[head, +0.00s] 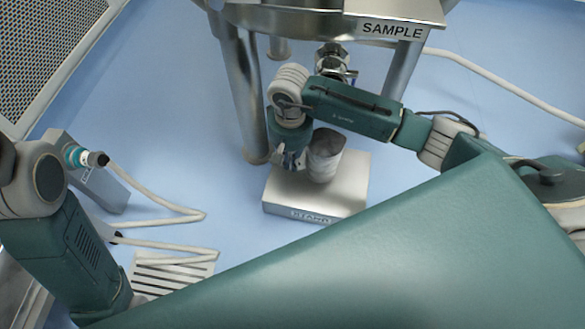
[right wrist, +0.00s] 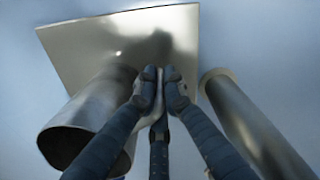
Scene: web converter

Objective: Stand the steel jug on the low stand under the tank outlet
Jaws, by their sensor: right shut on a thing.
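The steel jug (head: 325,155) is upright or nearly so over the low stand (head: 315,205), a flat metal block with a label on its front. My right gripper (head: 294,160) is at the jug's left side, shut on what looks like its handle. In the right wrist view, the fingers (right wrist: 162,88) meet beside the jug (right wrist: 88,120), whose open rim faces the camera. The stand's top (right wrist: 105,45) lies behind it. I cannot tell whether the jug's base touches the stand. The tank outlet valve (head: 333,62) is behind my right arm, above. My left gripper is out of view.
The tank (head: 285,20) with its SAMPLE sign stands on metal legs; one leg (head: 240,90) is just left of the stand and also shows in the wrist view (right wrist: 255,125). A hose (head: 160,205) and a floor grate (head: 170,275) are at left.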

